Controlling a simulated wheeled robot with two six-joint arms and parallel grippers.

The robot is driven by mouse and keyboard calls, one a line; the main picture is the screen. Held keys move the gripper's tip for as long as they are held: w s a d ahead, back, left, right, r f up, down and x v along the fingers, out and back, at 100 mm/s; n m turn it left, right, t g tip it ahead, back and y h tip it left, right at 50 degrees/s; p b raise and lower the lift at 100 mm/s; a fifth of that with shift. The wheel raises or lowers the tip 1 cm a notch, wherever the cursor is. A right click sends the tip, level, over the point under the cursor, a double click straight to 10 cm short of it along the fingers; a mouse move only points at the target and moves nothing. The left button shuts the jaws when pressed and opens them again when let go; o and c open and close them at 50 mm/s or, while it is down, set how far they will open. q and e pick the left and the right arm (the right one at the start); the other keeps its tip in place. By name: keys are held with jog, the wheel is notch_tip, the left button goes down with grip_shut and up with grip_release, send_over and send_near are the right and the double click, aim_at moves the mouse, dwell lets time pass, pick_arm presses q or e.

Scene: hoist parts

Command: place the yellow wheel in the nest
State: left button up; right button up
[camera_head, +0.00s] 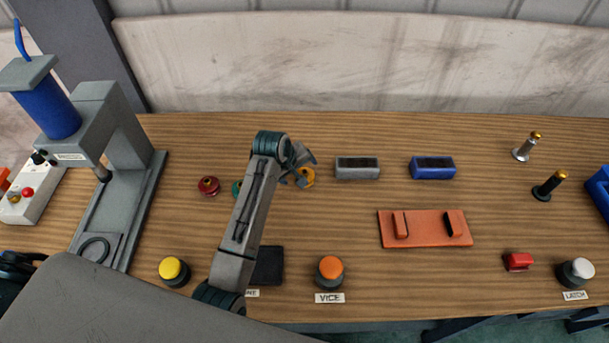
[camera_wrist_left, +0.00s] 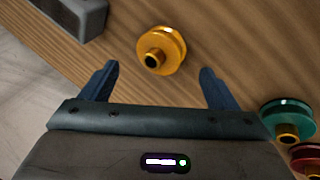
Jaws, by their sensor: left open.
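The yellow wheel (camera_head: 308,177) lies on the wooden bench, partly hidden by my left gripper (camera_head: 299,168) in the head view. In the left wrist view the yellow wheel (camera_wrist_left: 162,50) shows whole, with its hub and dark bore facing the camera. My left gripper (camera_wrist_left: 157,74) is open and empty, and the wheel lies beyond its fingertips, between their lines. No part is labelled as the nest; a ring-shaped seat (camera_head: 93,250) shows on the press base at the left, but I cannot tell if this is it. My right gripper is not in view.
A green wheel (camera_wrist_left: 287,117) and a red wheel (camera_head: 208,186) lie left of the yellow one. An orange fixture (camera_head: 425,229), buttons and a grey press (camera_head: 120,150) also stand on the bench.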

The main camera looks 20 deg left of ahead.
pick_arm(q)
jog(key=r+m+g, duration=0.1)
jog(key=r+m, duration=0.1)
jog(key=m, duration=0.2)
jog(key=w+d+r+m+g+y, duration=0.1)
jog(key=r+m+g, duration=0.1)
jog(key=m, duration=0.2)
jog(key=w+r+m+g+p, duration=0.1)
jog(key=r+m, duration=0.1)
jog(key=m, duration=0.3)
jog(key=shift+w+d+r+y, duration=0.2)
jog(key=shift+d+y, duration=0.1)
jog(key=shift+y, duration=0.1)
jog(key=shift+s+m+g+p, duration=0.1)
jog(key=shift+m+g+p, duration=0.35)
jog(key=shift+m, duration=0.35)
send_over(305, 171)
notch_tip(305, 171, down, 4)
jog(key=shift+s+f+p, duration=0.15)
jog(key=shift+f+p, duration=0.1)
jog(key=shift+p, duration=0.2)
notch_tip(305, 171, down, 5)
jog(key=p, duration=0.2)
jog(key=shift+a+r+p, duration=0.1)
jog(key=shift+r+p, duration=0.1)
jog(key=shift+p, duration=0.1)
jog(key=shift+f, duration=0.45)
